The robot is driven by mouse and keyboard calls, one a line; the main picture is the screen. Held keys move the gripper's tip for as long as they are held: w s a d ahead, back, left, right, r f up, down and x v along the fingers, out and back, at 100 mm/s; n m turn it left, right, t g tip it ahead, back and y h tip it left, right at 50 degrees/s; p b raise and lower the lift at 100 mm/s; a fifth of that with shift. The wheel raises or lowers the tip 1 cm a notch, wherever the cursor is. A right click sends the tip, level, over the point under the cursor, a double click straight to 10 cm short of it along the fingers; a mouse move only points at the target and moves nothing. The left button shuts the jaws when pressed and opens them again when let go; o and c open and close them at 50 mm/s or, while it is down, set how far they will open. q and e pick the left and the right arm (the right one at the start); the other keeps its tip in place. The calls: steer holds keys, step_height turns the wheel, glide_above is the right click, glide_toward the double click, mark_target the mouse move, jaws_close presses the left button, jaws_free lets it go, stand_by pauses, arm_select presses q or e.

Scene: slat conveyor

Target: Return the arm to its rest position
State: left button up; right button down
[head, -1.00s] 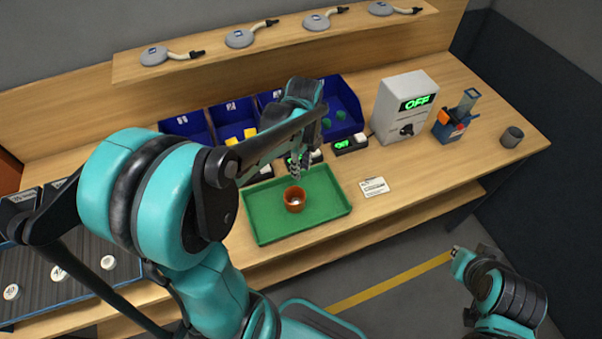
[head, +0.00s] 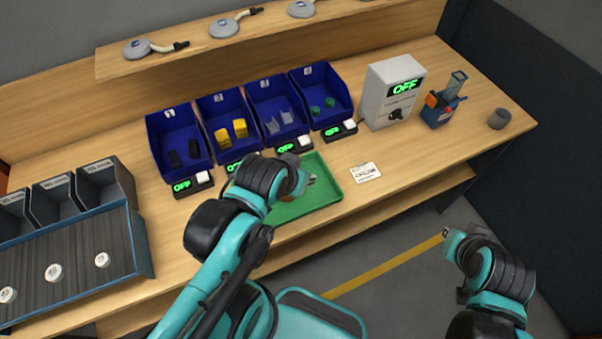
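My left arm reaches up from the bottom of the head view, bent, with its wrist over the left part of the green tray (head: 325,183). Only a small part of my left gripper (head: 309,180) shows past the wrist, above the tray; whether its fingers are open or shut is hidden. An orange-brown cup (head: 287,198) in the tray is mostly covered by the wrist. My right arm is folded low at the right, off the bench and over the floor. Its end (head: 447,234) points left, and its fingers cannot be made out.
Blue numbered bins (head: 277,108) stand behind the tray, with small OFF displays in front. A grey control box (head: 392,92) reads OFF. A blue tool holder (head: 440,108) and a dark cup (head: 499,119) are at right. A slat conveyor (head: 75,262) with white discs lies at left.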

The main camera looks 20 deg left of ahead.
steer(key=shift+w, duration=0.1)
step_height(320, 180, down, 10)
steer(key=b, duration=1)
